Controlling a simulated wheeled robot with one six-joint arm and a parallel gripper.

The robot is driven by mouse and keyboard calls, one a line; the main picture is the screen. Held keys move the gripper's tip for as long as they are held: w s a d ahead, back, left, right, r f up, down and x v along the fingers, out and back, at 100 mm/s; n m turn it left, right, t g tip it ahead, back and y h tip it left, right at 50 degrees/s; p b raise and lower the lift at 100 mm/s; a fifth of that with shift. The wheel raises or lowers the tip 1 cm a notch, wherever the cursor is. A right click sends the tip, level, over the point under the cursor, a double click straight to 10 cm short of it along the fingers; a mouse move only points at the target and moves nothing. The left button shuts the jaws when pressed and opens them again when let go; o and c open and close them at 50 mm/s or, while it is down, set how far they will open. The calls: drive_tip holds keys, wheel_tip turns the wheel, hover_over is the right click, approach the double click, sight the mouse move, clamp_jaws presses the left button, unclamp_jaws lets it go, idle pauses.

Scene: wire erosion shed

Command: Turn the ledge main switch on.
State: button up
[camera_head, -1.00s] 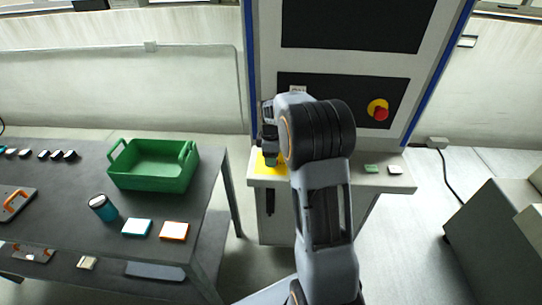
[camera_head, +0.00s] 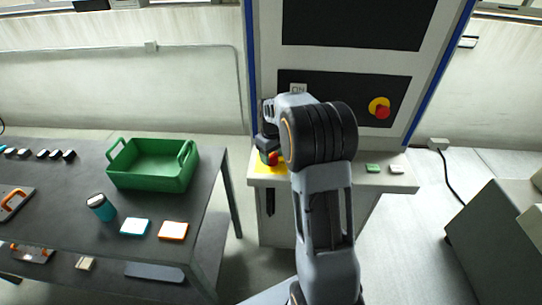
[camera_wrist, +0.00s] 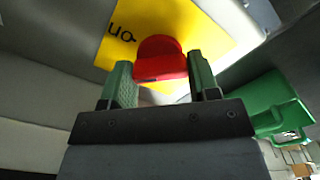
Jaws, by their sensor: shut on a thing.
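The ledge main switch shows in the wrist view as a red handle (camera_wrist: 160,56) on a yellow plate (camera_wrist: 212,40) marked "on". My gripper (camera_wrist: 160,82) has its two green fingers on either side of the red handle and is shut on it. In the head view the red handle (camera_head: 273,159) shows just under my gripper, above the yellow plate (camera_head: 262,167) at the left end of the pale ledge (camera_head: 335,181). My wrist and arm hide part of the plate and ledge there.
A green and a pale block (camera_head: 397,169) sit on the ledge's right side. Above is a black panel with a red emergency knob (camera_head: 381,111) on yellow. The dark table (camera_head: 60,215) at left holds a green crate (camera_head: 152,181) and a cup (camera_head: 101,208).

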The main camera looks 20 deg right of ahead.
sight(272, 155)
drive_tip(key=m, duration=0.4)
drive_tip(key=shift+m, duration=0.3)
drive_tip(key=m, duration=0.4)
drive_tip(key=shift+w+r+b, duration=0.1)
drive_tip(key=shift+b, duration=0.25)
drive_tip(key=shift+m, duration=0.3)
drive_tip(key=o, duration=0.9)
wheel_tip(272, 155, up, 14)
drive_tip(key=shift+f+b, duration=0.15)
drive_tip(key=shift+b, duration=0.2)
